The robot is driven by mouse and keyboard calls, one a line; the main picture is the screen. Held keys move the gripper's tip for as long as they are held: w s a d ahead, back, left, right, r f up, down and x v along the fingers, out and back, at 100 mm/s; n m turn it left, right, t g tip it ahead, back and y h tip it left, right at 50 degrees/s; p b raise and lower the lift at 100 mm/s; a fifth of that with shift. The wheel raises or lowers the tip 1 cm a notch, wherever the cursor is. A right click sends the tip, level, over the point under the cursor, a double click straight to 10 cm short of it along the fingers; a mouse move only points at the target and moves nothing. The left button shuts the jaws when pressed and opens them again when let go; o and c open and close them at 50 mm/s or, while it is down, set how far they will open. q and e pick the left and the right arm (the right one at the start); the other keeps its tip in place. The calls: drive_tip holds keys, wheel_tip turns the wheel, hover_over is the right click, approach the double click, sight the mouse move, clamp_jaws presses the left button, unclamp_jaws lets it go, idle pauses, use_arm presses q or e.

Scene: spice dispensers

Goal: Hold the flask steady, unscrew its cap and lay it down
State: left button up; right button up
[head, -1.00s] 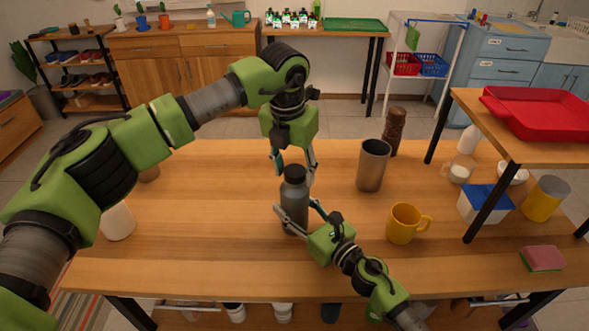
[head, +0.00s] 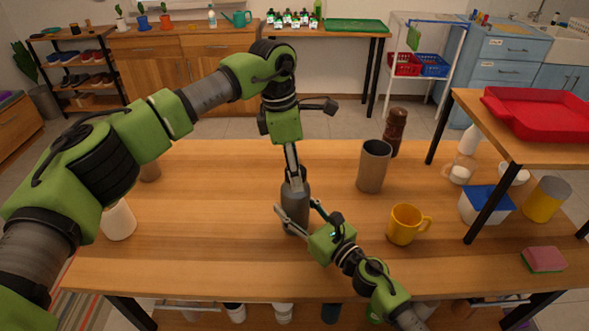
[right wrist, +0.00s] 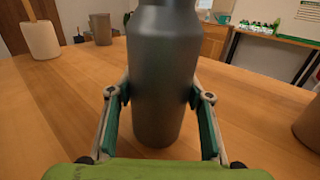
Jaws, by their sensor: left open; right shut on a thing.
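The grey flask (head: 296,213) stands upright near the middle of the wooden table; its body fills the middle of the right wrist view (right wrist: 163,70). My right gripper (head: 297,221) is shut around the flask's lower body, with a finger on each side in the right wrist view (right wrist: 164,112). The dark cap (head: 302,172) is at the flask's top, partly hidden by a finger. My left gripper (head: 294,177) points down at the cap from above and is open. Its fingers show nearly edge-on, so contact with the cap cannot be told.
A grey tumbler (head: 373,168) and a dark brown grinder (head: 396,134) stand behind to the right. A yellow mug (head: 404,224) stands right of my right gripper. A white container (head: 118,220) is at the left. The table's (head: 200,264) front left is clear.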

use_arm(q)
drive_tip(key=m+g, duration=0.1)
drive_tip(key=m, duration=0.4)
drive_tip(key=shift+m, duration=0.3)
drive_tip(key=m, duration=0.5)
drive_tip(key=shift+w+g+y, duration=0.1)
drive_tip(key=shift+g+y, duration=0.2)
drive_tip(key=shift+c, duration=0.5)
drive_tip(key=c, duration=1.1)
